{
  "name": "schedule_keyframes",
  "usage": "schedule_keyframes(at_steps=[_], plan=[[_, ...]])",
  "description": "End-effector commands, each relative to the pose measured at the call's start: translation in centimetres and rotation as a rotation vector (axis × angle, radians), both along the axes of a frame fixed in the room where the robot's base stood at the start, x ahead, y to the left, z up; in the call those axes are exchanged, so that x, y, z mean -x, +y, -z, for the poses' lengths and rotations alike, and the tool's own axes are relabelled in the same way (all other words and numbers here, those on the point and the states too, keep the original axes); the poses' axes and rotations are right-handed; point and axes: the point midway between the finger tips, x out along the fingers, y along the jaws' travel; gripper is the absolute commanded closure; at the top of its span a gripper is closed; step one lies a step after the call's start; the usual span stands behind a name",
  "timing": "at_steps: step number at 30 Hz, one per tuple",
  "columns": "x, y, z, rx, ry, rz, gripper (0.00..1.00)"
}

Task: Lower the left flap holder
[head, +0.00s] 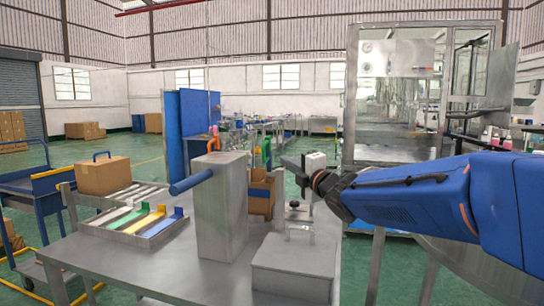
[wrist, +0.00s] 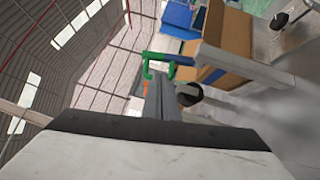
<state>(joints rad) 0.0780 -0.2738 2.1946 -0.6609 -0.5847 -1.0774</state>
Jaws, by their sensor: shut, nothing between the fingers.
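My gripper (head: 286,163) is shut and empty, reaching left above the table from the blue arm on the right. In the wrist view its fingers (wrist: 160,88) point toward a green hooked bar (wrist: 157,57), which stands beside an open brown carton (wrist: 228,33). I cannot tell whether the fingertips touch the bar. In the head view the carton (head: 262,190) stands behind a steel post, which hides part of it. An orange hooked piece (head: 214,143) and a green upright piece (head: 268,152) show near it. Which of these is the left flap holder, I cannot tell for certain.
The steel post (head: 220,208) with a blue rod (head: 190,182) stands on the steel table (head: 130,262). A tray (head: 95,229) of coloured strips lies left, and a low steel box (head: 296,268) stands front right. A closed carton (head: 103,175) is behind the tray.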

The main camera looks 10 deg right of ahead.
Motion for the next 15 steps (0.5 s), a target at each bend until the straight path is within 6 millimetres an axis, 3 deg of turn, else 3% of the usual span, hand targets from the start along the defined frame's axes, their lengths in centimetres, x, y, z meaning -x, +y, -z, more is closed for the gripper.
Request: schedule_keyframes(at_steps=[15], plan=[[-6.9, 2.0, -0.8, -0.002, 0.003, -0.001, 1.00]])
